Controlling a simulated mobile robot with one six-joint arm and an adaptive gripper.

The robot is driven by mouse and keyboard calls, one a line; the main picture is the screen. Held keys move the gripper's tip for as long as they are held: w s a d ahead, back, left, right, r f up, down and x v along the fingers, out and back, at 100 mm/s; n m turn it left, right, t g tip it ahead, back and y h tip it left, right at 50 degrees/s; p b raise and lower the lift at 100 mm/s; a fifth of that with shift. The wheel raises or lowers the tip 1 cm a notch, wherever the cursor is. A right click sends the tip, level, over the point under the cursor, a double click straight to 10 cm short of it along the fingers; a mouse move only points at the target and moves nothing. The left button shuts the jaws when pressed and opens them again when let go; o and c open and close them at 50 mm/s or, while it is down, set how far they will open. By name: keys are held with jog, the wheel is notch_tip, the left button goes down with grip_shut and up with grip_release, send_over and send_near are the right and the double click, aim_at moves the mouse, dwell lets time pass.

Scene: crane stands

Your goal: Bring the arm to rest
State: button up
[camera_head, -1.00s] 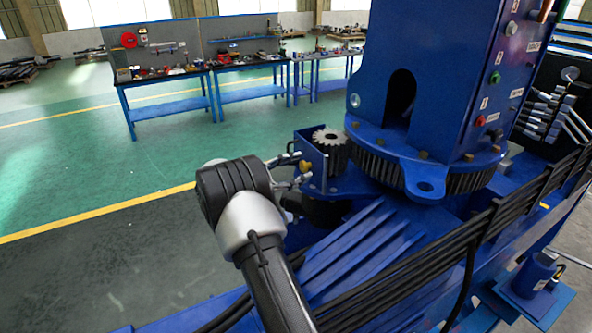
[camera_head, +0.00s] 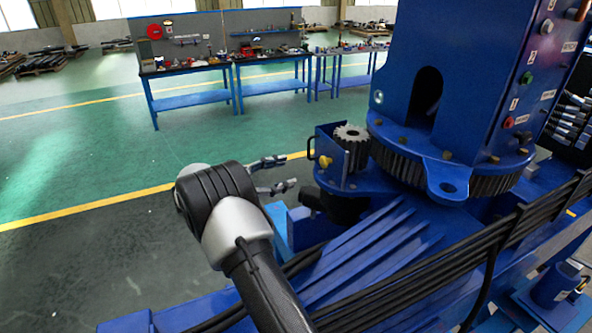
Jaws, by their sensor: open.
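My arm comes up from the bottom of the head view, its black link and silver-and-black wrist joint left of the middle. My gripper (camera_head: 283,174) shows just right of the wrist joint, its two grey fingers pointing right and spread apart, with nothing between them. The wrist hides the gripper's base. The fingers are left of the blue bracket with the pinion gear (camera_head: 350,133) on the crane stand (camera_head: 425,70), with a visible gap between them in the picture.
The blue crane stand with its large ring gear (camera_head: 495,183) and black hoses (camera_head: 420,270) fills the right side. Blue workbenches (camera_head: 195,101) with tools stand at the back. Open green floor (camera_head: 80,150) lies to the left.

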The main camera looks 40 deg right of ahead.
jog(key=shift+w+a, duration=0.15)
jog(key=shift+a, duration=0.3)
